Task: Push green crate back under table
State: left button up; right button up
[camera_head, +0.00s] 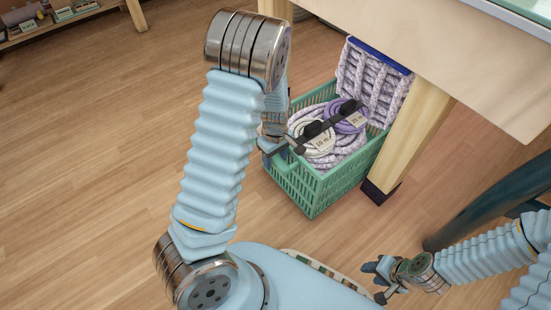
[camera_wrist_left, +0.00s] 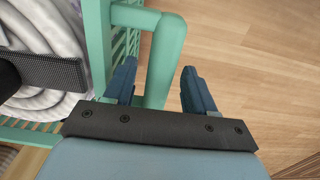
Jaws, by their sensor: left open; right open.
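The green crate (camera_head: 322,192) stands on the wooden floor beside a table leg, its back part by the table's edge. My left gripper (camera_head: 272,148) is at the crate's near left end. In the left wrist view, its two dark fingers (camera_wrist_left: 160,88) are open on either side of a green handle bar (camera_wrist_left: 163,55) of the crate, with gaps visible. My right gripper (camera_head: 374,282) is open and empty, low at the lower right, away from the crate.
A dark curved tube (camera_head: 480,208) is at the right. The floor to the left is clear. A shelf (camera_head: 60,22) is at the far left.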

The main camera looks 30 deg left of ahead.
pick_arm(q)
grip_shut()
dwell(0.3)
